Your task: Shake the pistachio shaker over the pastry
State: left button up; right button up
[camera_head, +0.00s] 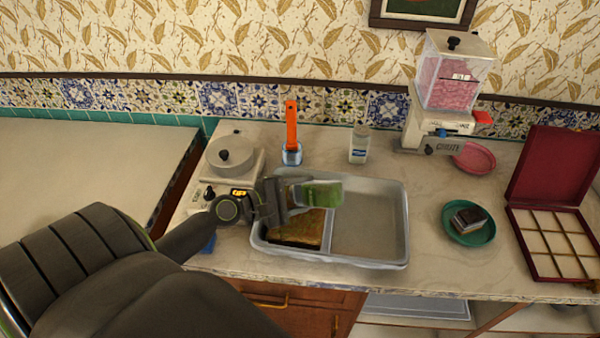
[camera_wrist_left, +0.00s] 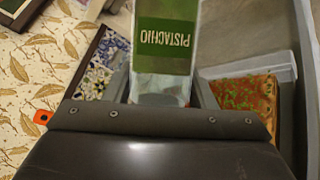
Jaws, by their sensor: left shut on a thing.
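My left gripper (camera_head: 280,200) is shut on the pistachio shaker (camera_head: 318,194), a clear container with a green label. The shaker is tipped on its side above the tray's left compartment. In the left wrist view its label reads PISTACHIO upside down (camera_wrist_left: 164,45), and the gripper's fingers (camera_wrist_left: 165,95) flank it. The pastry (camera_head: 298,230) is a brown slab in the left compartment of the grey tray (camera_head: 370,262), partly hidden by the gripper and shaker. Green bits show on the pastry in the left wrist view (camera_wrist_left: 247,97). My right gripper is not in view.
A pot on a white heater (camera_head: 232,155) stands left of the tray. Behind are an orange-handled tool (camera_head: 291,125) and a white bottle (camera_head: 359,145). To the right are a dispenser (camera_head: 448,90), a green plate (camera_head: 450,234) and an open maroon box (camera_head: 555,165).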

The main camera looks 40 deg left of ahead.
pick_arm(q)
jog(key=w, duration=0.5)
jog(key=w+d, duration=0.1)
jog(key=w, duration=0.1)
jog(key=shift+w, duration=0.3)
jog(key=shift+p, duration=0.3)
jog(key=shift+r+p, duration=0.2)
jog(key=shift+p, duration=0.3)
jog(key=r+m+g+y+p, duration=0.1)
jog(key=m+y+p, duration=0.1)
jog(key=m+y, duration=0.2)
jog(key=a+r+m+g+y+p, duration=0.1)
jog(key=m+y+p, duration=0.2)
jog(key=m+y, duration=0.2)
jog(key=a+r+m+g+y+p, duration=0.1)
jog(key=m+y+p, duration=0.2)
jog(key=m+y, duration=0.1)
jog(key=shift+s+a+r+y, duration=0.15)
jog(key=shift+a+r+y, duration=0.15)
jog(key=shift+y, duration=0.5)
